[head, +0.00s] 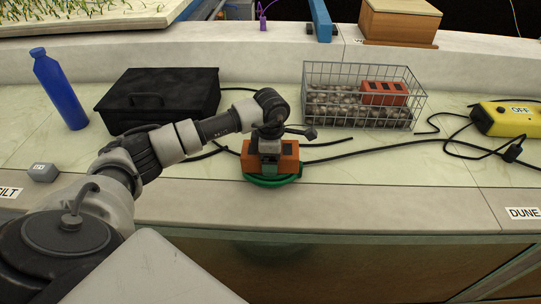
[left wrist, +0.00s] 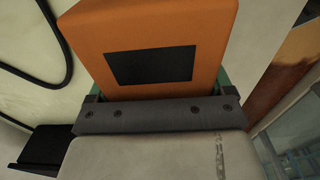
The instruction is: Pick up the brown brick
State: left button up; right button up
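An orange-brown brick (head: 289,160) with dark holes is on the counter near its front edge, at a green ring-shaped thing (head: 270,182). My left gripper (head: 269,160) is right at the brick, pointing down in front of its middle. In the left wrist view the brick (left wrist: 215,35), with one dark rectangular hole, fills the space just beyond the gripper's dark bar. The fingertips are hidden there, so I cannot tell whether they close on the brick. My right gripper is in neither view.
A wire basket (head: 330,78) with grey stones and a red brick (head: 384,93) stands behind right. A black box (head: 160,95), a blue bottle (head: 60,90) and a yellow box (head: 508,119) stand around. Black cables cross the counter. The right front is fairly clear.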

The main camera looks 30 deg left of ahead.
pick_arm(q)
jog(key=c, duration=1)
jog(key=shift+w+r, duration=0.1)
jog(key=shift+r, duration=0.05)
jog(key=shift+c, duration=0.7)
jog(key=shift+r, duration=0.1)
